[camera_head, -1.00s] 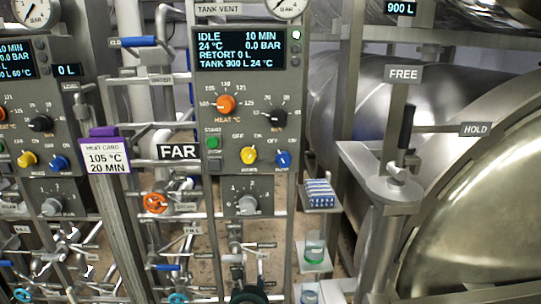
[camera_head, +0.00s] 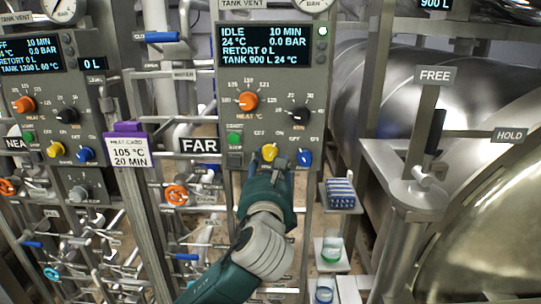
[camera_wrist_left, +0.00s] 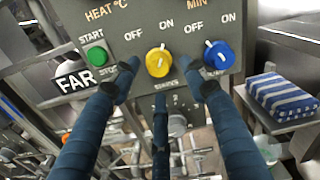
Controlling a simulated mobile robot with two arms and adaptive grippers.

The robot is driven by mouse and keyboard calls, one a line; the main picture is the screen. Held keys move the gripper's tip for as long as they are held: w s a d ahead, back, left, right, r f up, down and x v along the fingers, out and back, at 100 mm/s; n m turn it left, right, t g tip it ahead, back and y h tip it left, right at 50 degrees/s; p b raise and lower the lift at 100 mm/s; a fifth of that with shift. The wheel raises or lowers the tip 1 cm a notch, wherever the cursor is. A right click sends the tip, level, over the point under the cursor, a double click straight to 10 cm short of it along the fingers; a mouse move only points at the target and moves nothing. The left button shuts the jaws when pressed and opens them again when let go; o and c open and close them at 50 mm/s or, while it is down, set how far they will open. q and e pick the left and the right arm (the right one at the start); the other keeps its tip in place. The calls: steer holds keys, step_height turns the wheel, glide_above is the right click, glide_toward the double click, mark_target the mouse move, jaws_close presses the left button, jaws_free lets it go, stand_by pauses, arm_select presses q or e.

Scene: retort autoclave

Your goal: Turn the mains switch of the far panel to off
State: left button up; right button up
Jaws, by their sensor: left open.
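The far panel (camera_head: 285,80) has a lit display reading IDLE. Low on it are a yellow knob (camera_head: 269,152) and a blue knob (camera_head: 304,157), each with OFF and ON marks. In the wrist view the yellow knob (camera_wrist_left: 158,62) has its white mark leaning up and right, towards ON. The blue knob (camera_wrist_left: 219,54) has its mark leaning up and left, towards OFF. The names under the knobs are partly hidden, so I cannot read which is mains. My left gripper (camera_head: 270,170) is open just below the yellow knob, its fingers (camera_wrist_left: 158,92) spread and empty. My right gripper is not in view.
A green start button (camera_head: 234,139) sits left of the yellow knob. A shelf with a blue striped block (camera_head: 341,192) stands out at the panel's lower right. The FAR sign (camera_head: 199,145), purple-topped heat card (camera_head: 130,148) and pipes lie left; a lever (camera_head: 435,132) stands right.

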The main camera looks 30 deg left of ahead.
mark_target(270, 159)
arm_select(q)
steer(key=shift+p+x, duration=0.35)
steer(key=shift+x, duration=1.6)
steer(key=c, duration=1.1)
